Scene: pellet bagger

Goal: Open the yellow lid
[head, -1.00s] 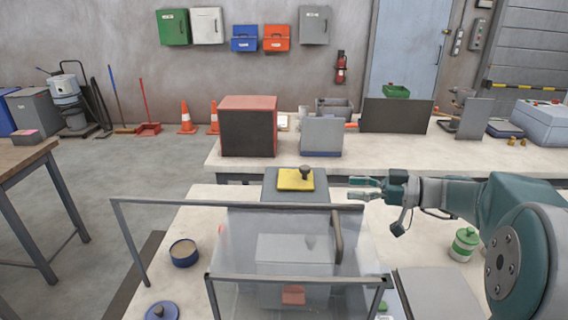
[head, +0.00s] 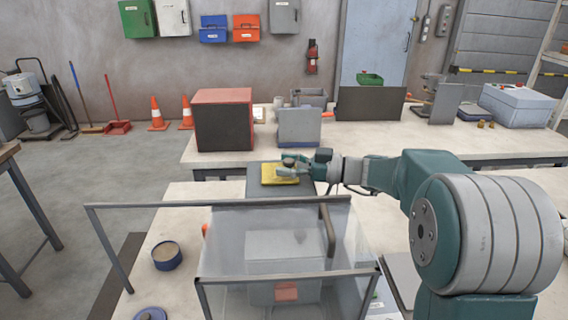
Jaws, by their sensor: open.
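The yellow lid (head: 268,177) lies flat on top of the grey machine box (head: 252,188) behind the clear guard. Its dark knob is now mostly hidden by my gripper. My gripper (head: 287,164) is open and reaches in from the right, with its fingers at the knob, just above the lid. I cannot tell whether the fingers touch the knob.
A clear guard with a metal frame (head: 240,282) stands in front of the box. A blue tub (head: 167,256) sits left on the bench. A red-sided box (head: 222,120) and grey panels stand on the bench behind.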

